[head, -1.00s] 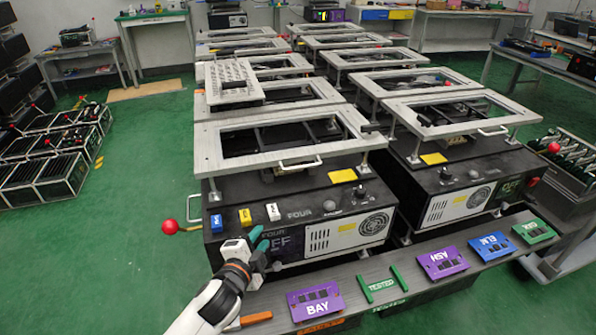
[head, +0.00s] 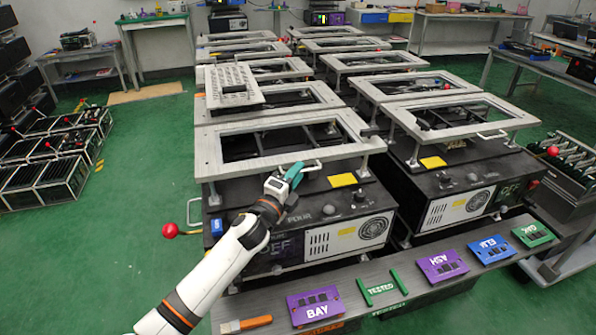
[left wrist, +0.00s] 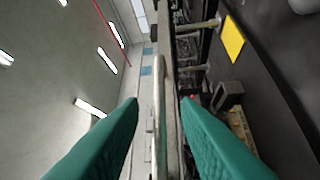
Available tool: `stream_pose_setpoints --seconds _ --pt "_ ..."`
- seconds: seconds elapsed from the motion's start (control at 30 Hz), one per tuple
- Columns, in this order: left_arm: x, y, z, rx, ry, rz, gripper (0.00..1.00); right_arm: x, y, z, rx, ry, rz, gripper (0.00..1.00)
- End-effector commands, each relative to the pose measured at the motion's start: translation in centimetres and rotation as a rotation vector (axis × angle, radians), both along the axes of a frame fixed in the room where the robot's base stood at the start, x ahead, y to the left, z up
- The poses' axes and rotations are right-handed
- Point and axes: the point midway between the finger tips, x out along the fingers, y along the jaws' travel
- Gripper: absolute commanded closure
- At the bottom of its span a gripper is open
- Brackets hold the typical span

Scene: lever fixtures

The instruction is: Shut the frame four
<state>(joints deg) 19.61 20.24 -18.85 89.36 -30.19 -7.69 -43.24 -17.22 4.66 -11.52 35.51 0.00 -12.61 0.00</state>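Frame four (head: 207,153) is the grey rectangular frame above the black fixture marked FOUR (head: 326,211) in the head view. It stands raised over the box, with a gap beneath it. Its front bar handle (head: 314,167) is partly hidden by my left gripper (head: 294,172). In the left wrist view the handle (left wrist: 159,110) runs as a pale bar between the two green fingers of my left gripper (left wrist: 159,103). The fingers are apart, one on each side of it, with visible gaps. My right gripper is not in view.
A red-knobbed lever (head: 170,230) sticks out left of the fixture. A front shelf (head: 408,270) holds a purple BAY plate (head: 314,304), green TESTED holder (head: 382,289) and other plates. A neighbouring raised frame (head: 510,119) stands close on the right.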

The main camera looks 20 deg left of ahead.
Motion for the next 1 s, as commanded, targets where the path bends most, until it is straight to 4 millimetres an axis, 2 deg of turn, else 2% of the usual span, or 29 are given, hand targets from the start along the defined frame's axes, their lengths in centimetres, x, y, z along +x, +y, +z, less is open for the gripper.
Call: stream_pose_setpoints --seconds 0.17,0.47,0.6,0.67,1.0 --pt "1.32 -0.29 0.18 -0.001 0.0 0.0 0.7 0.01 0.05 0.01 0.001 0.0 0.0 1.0" --pt "1.46 -0.33 0.2 -0.001 0.0 0.0 0.7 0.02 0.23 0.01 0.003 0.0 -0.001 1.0" --pt "1.45 -0.3 0.19 -0.001 0.001 0.0 0.93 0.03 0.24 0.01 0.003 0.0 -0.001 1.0" --pt "1.45 -0.3 0.19 -0.001 0.001 0.0 1.0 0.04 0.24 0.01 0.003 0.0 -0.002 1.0" --pt "1.45 -0.27 0.55 -0.004 0.006 0.0 1.0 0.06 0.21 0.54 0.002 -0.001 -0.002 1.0"
